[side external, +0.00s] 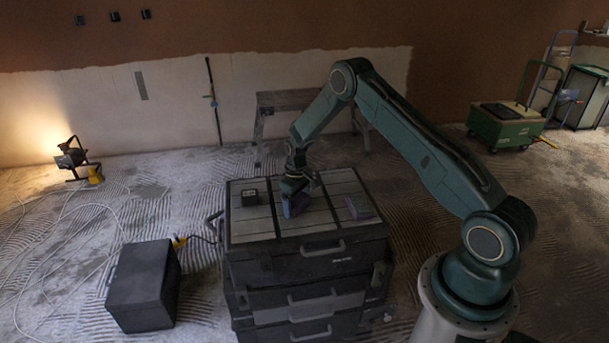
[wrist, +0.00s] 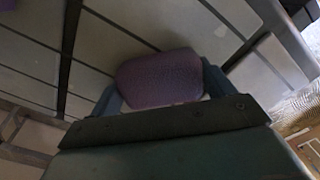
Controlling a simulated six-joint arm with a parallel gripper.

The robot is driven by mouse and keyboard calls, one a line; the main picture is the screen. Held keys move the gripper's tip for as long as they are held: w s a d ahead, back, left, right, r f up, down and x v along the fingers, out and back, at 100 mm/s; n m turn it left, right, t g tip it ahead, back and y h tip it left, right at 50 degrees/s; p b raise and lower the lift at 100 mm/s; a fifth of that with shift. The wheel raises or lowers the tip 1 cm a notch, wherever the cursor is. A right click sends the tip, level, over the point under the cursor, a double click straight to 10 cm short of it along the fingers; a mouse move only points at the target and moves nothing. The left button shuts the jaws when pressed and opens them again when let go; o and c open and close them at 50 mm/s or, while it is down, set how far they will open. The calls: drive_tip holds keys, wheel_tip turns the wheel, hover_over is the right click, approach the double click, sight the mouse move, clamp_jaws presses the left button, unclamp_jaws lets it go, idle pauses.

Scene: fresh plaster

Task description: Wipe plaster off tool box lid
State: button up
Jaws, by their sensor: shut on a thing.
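The tool box (side external: 312,262) is a dark stack of drawers standing on the floor in the side view. Its lid (side external: 252,224) has pale grey panels between dark ribs, and the lid also fills much of the wrist view (wrist: 115,35). My gripper (side external: 294,198) is over the middle of the lid, shut on a purple sponge-like block (side external: 298,205). In the wrist view the block (wrist: 160,78) sits between the two fingers. It is low over the lid; I cannot tell whether it touches. Plaster on the lid is hard to make out.
A small black box (side external: 249,198) sits on the lid's left, and a grey-purple block (side external: 360,208) on its right. A black case (side external: 143,285) stands left of the tool box. A lit work lamp (side external: 72,157) and loose cables lie further left. A green cart (side external: 507,122) is at back right.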

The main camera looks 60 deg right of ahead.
drive_tip(key=shift+w+d, duration=0.3)
drive_tip(key=shift+d, duration=0.05)
drive_tip(key=shift+w+r, duration=0.1)
drive_tip(key=shift+r, duration=4)
